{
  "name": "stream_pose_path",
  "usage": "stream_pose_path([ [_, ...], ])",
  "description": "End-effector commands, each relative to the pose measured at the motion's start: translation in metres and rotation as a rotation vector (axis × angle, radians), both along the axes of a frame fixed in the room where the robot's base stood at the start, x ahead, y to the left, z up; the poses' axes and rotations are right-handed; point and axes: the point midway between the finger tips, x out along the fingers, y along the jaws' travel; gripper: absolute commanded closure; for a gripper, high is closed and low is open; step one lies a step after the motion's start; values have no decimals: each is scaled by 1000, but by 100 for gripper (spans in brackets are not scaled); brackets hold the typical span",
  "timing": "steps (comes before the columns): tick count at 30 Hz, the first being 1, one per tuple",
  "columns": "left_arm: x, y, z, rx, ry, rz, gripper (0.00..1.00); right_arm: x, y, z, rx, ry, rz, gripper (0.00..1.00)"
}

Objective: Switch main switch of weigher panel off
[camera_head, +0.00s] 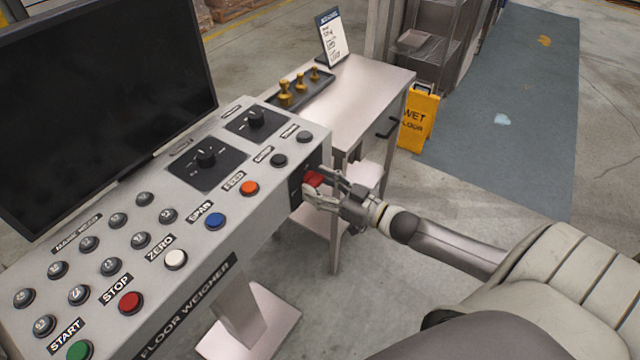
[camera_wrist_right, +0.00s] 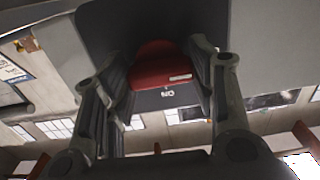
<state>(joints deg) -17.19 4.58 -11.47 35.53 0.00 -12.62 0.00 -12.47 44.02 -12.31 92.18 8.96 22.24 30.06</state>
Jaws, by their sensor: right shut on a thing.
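The weigher panel (camera_head: 200,240) is a grey console with labelled buttons and two black knobs, below a dark screen. The main switch (camera_head: 313,179) is a red handle on a dark plate on the console's right side. My right gripper (camera_head: 314,190) is at that side, shut on the red handle. In the right wrist view the red handle (camera_wrist_right: 162,66) sits between the two fingers of my right gripper (camera_wrist_right: 165,80), on a dark plate with "ON" lettering below it. The fingers hide parts of the plate. My left gripper is not in view.
A metal side table (camera_head: 365,88) with a tray of brass weights (camera_head: 300,86) and a sign stands behind the console. A yellow wet floor sign (camera_head: 418,118) stands beside the table. Open floor lies to the right, with a blue-grey walkway (camera_head: 520,110).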

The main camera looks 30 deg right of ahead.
Motion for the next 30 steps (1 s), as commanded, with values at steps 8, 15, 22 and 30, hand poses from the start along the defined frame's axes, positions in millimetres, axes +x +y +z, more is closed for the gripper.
stream_pose_path([
  [8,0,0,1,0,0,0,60,0,0,1,-20,-10,0,72],
  [15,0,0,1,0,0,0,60,0,0,1,-20,-10,0,72],
  [22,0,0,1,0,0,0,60,0,0,0,-18,-9,0,27],
  [30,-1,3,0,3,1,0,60,-1,0,0,-18,-7,0,27],
])
